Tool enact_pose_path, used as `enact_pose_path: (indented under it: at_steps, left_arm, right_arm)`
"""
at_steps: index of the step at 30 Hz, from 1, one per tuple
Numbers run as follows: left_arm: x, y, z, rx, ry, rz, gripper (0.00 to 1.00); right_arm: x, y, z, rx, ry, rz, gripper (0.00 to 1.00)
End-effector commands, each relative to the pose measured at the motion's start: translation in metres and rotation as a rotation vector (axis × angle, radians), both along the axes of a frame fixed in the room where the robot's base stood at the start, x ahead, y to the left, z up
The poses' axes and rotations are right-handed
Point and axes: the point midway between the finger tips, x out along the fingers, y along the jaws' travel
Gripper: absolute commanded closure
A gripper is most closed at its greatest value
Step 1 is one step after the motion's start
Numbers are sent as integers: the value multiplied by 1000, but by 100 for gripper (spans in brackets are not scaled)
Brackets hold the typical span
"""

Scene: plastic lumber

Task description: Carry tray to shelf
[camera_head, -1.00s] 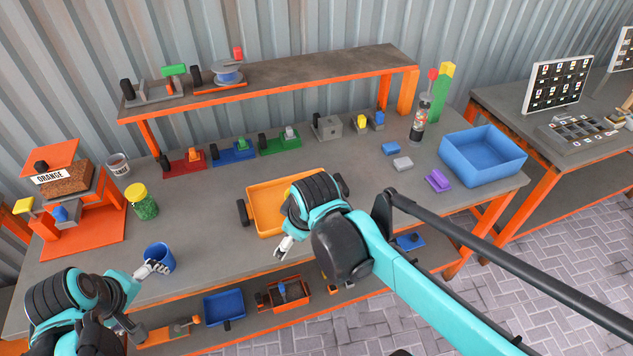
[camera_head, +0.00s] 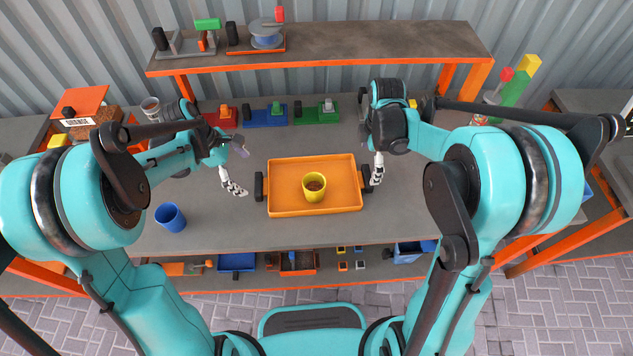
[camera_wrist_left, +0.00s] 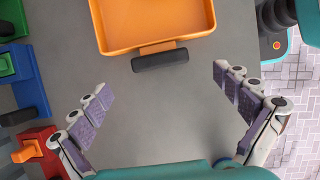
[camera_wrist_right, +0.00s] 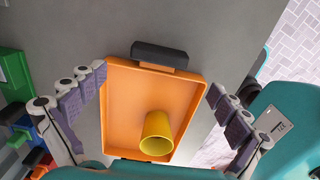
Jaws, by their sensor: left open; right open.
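The orange tray (camera_head: 285,203) lies flat on the grey workbench, with a black handle at each end. A yellow cup (camera_head: 314,187) with brown contents stands in it. My left gripper (camera_head: 239,168) is open and empty, left of the tray and apart from its left handle (camera_head: 259,186). That handle shows ahead of the spread fingers in the left wrist view (camera_wrist_left: 160,61). My right gripper (camera_head: 374,161) is open at the tray's right end, by the right handle (camera_head: 366,178). In the right wrist view its fingers (camera_wrist_right: 156,80) spread over the tray. The raised grey shelf (camera_head: 350,42) stands behind.
A blue cup (camera_head: 171,217) stands at the bench's front left. Red, blue and green fixtures (camera_head: 265,115) line the back below the shelf. The shelf holds a grey fixture (camera_head: 185,42) and a spool fixture (camera_head: 262,37) at its left; its middle and right are clear.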

Motion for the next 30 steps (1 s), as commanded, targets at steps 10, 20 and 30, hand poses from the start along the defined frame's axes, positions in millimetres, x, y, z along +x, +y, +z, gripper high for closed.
enact_pose_path:
  at_steps: [10, 20, 30]
  left_arm:
    - [0, -15, -34, 1, -2, -4, 0]
    - [0, -29, -69, 1, -3, -2, 0]
    - [0, -30, -72, 1, -3, -1, 0]
  right_arm:
    - [1, 0, -37, 0, -1, -2, 0]
    - [1, 0, -74, 0, -1, -2, 0]
    - [0, 0, -78, 0, -1, -2, 0]
